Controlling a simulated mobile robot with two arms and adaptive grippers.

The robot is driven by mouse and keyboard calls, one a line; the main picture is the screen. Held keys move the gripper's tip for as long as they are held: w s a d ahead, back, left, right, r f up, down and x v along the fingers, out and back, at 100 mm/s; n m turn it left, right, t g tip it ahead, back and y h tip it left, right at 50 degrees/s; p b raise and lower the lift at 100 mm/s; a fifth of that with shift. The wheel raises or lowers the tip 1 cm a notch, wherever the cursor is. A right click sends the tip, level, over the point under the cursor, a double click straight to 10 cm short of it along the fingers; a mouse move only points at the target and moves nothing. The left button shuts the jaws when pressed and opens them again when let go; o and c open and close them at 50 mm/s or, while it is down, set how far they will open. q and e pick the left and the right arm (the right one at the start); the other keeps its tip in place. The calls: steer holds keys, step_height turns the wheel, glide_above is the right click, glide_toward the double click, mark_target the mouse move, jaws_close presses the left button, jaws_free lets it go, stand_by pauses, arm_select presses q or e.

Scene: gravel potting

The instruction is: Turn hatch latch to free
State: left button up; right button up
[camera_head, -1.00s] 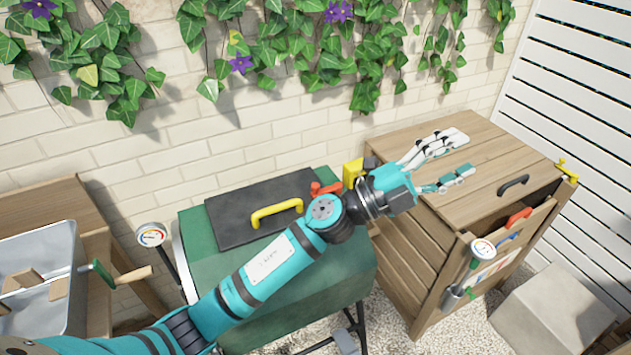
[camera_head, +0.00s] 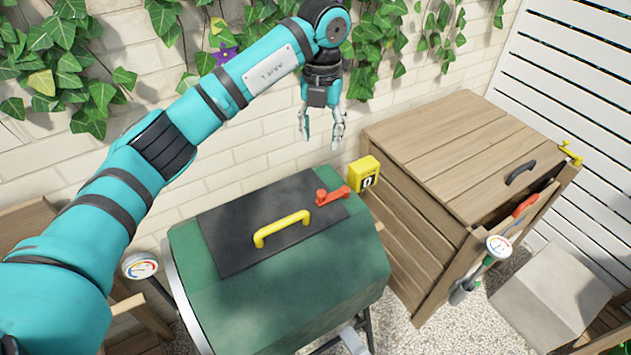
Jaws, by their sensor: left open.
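The red hatch latch (camera_head: 332,195) sits at the right end of the dark hatch (camera_head: 225,237) on top of the green drum (camera_head: 330,275). The hatch lies flat and carries a yellow handle (camera_head: 282,229). My left gripper (camera_head: 320,140) is open and empty, fingers pointing down. It hangs above and behind the latch in the picture, apart from it, in front of the brick wall. My right gripper is not in the view.
A yellow counter box (camera_head: 364,172) stands just right of the latch. A wooden cabinet (camera_head: 450,150) with a dark handle is at the right, with a gauge (camera_head: 498,246) near its front. Another gauge (camera_head: 140,267) stands left of the drum. Ivy hangs above.

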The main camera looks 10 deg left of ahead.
arm_select(q)
steer(key=p, duration=0.2)
glide_above(321, 192)
step_height(321, 192, down, 4)
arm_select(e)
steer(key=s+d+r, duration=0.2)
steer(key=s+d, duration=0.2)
arm_select(q)
step_height(321, 192, down, 12)
steer(key=p, duration=0.3)
steer(key=shift+d+r, duration=0.1)
steer(key=shift+r, duration=0.05)
steer(key=shift+f, duration=0.55)
jaws_close()
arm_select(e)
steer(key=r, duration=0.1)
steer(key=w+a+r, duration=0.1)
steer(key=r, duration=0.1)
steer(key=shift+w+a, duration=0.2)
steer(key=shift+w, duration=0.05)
